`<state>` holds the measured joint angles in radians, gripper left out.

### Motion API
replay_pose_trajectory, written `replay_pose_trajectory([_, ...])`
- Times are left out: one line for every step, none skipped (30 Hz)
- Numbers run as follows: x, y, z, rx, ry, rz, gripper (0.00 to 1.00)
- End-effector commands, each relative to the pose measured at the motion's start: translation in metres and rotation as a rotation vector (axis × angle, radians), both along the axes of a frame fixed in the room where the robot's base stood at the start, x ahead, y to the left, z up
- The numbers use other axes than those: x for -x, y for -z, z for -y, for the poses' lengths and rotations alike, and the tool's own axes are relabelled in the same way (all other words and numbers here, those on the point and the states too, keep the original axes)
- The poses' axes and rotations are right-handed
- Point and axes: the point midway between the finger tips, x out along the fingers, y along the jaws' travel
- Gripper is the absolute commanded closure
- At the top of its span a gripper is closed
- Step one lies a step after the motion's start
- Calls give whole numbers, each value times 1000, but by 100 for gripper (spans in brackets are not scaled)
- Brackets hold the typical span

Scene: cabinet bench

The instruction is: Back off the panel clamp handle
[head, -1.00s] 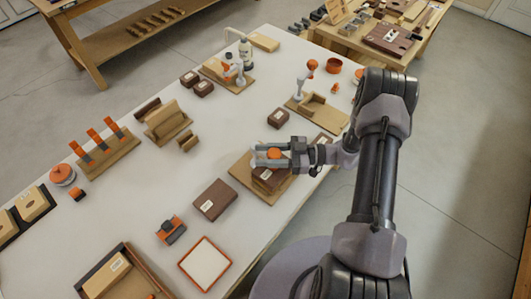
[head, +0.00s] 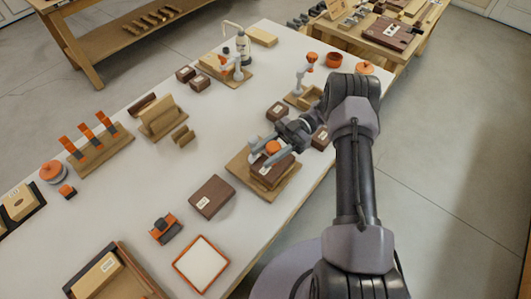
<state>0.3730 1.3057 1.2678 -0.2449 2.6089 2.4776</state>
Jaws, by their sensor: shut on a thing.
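The panel clamp handle (head: 273,147) looks like a round orange knob. It sits on top of a dark brown block (head: 268,173), which rests on a light wooden board (head: 240,172) near the table's right edge. My gripper (head: 265,153) reaches in from the upper right, with a grey finger on either side of the knob, and is shut on it. The fingers point down and to the left. The fingers hide the knob's lower part and any screw beneath it.
A brown box (head: 212,197) lies left of the board. A small brown block (head: 277,112) and a wooden fixture with an orange-topped lever (head: 310,58) stand beyond. A white orange-rimmed tray (head: 201,264) lies nearer.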

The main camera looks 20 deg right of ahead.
Motion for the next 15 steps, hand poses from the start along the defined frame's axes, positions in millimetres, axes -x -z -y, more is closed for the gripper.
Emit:
replay_pose_trajectory([0, 0, -1, -1, -10, 0, 100])
replay_pose_trajectory([0, 0, -1, -1, -14, 0, 100])
replay_pose_trajectory([0, 0, -1, -1, -21, 0, 100])
replay_pose_trajectory([1, 0, 0, 0, -24, -1, 100])
replay_pose_trajectory([1, 0, -1, -2, -26, -1, 100])
replay_pose_trajectory([1, 0, -1, -2, -28, -1, 100])
replay_pose_trajectory([1, 0, 0, -2, -30, -1, 100])
replay_pose_trajectory([1, 0, 0, -2, -31, -1, 100])
replay_pose_trajectory([1, 0, 0, -2, -32, -1, 100])
replay_pose_trajectory([1, 0, 0, -2, -32, -1, 100])
replay_pose_trajectory([1, 0, 0, -2, -32, -1, 100])
replay_pose_trajectory([1, 0, 0, -2, -32, -1, 100])
replay_pose_trajectory([1, 0, 0, -2, -32, -1, 100])
replay_pose_trajectory([1, 0, 0, -2, -32, -1, 100])
replay_pose_trajectory([1, 0, 0, -2, -32, -1, 100])
